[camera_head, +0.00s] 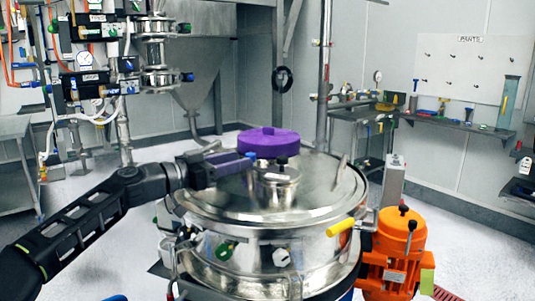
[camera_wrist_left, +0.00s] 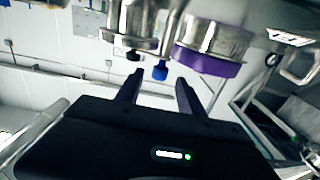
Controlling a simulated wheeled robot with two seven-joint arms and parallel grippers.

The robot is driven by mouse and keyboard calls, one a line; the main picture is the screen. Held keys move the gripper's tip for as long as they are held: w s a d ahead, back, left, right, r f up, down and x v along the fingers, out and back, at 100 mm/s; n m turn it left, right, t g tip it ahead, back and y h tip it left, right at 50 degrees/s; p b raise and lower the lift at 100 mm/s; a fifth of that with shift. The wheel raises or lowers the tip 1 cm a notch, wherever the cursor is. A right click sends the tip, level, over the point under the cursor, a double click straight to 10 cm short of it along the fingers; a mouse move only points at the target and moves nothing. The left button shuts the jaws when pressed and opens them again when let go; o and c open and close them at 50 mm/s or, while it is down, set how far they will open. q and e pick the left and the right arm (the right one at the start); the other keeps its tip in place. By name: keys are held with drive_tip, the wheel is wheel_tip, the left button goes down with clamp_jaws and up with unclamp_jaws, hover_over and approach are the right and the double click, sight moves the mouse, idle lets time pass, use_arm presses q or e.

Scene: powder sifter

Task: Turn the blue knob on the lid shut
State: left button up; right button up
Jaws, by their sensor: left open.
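The blue knob (camera_head: 251,155) is a small piece on the shiny steel lid (camera_head: 315,190) of the sifter, just in front of a purple round cap (camera_head: 268,142). In the left wrist view the blue knob (camera_wrist_left: 160,71) hangs from the steel fitting, between the purple-rimmed cap (camera_wrist_left: 208,62) and a black knob (camera_wrist_left: 133,54). My left gripper (camera_head: 240,162) reaches in from the left at lid height. In the wrist view its open fingers (camera_wrist_left: 159,80) point at the blue knob, which shows between their tips. I cannot tell whether they touch it. My right gripper is not in view.
A small steel cap with a black knob (camera_head: 281,161) stands right of the blue knob. A yellow handle (camera_head: 340,227) sticks out at the sifter's front right, near an orange motor (camera_head: 400,235). A pipe rack (camera_head: 95,75) stands at the left. A wall shelf (camera_head: 455,125) is at the back right.

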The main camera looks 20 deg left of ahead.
use_arm(q)
drive_tip(key=p+x, duration=0.3)
drive_tip(key=x, duration=0.3)
drive_tip(key=shift+w+d+r, duration=0.2)
drive_tip(key=shift+w, duration=0.05)
drive_tip(key=shift+w+d+f, duration=0.25)
drive_tip(key=shift+w+d, duration=0.05)
drive_tip(key=shift+w, duration=0.25)
drive_tip(key=shift+c, duration=0.5)
clamp_jaws()
